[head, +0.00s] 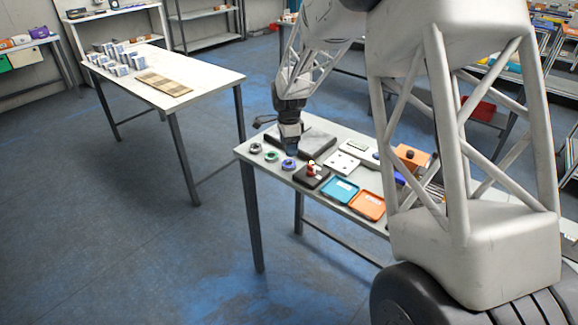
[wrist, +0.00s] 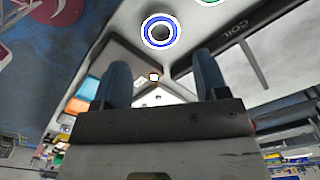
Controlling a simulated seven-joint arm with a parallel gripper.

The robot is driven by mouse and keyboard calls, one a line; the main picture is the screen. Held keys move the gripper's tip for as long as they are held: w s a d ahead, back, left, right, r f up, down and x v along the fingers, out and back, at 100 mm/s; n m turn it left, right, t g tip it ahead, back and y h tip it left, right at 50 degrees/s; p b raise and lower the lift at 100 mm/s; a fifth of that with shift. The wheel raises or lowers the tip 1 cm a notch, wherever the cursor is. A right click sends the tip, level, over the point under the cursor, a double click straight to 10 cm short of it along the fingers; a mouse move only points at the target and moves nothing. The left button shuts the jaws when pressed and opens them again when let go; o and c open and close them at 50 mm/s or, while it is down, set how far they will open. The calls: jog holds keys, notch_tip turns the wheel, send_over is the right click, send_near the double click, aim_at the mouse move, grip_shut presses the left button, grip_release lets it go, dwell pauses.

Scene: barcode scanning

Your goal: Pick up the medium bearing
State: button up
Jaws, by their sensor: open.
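Three ring-shaped bearings lie in a row at the left end of the near table: a dark one (head: 255,148), a green one (head: 271,156) and a blue one (head: 289,164). Their sizes are too small to compare, so I cannot tell which is the medium one. My gripper (head: 291,152) points down just above and behind the blue bearing. In the wrist view, my gripper (wrist: 161,70) is open with nothing between its blue fingers. The blue-rimmed bearing (wrist: 160,31) shows beyond the fingertips, between their lines. A green-rimmed one is cut off at the top edge.
The near table (head: 247,158) also holds a dark block with a red item (head: 312,170), a teal tray (head: 340,190), an orange tray (head: 367,205) and a white plate (head: 342,163). A dark grey tray (head: 318,143) lies right beside my gripper. Another table (head: 205,76) stands apart at the left.

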aim_at(289, 163)
jog(key=shift+f, duration=1.1)
jog(key=shift+f, duration=2.55)
jog(key=shift+c, duration=0.3)
jog(key=c, duration=0.7)
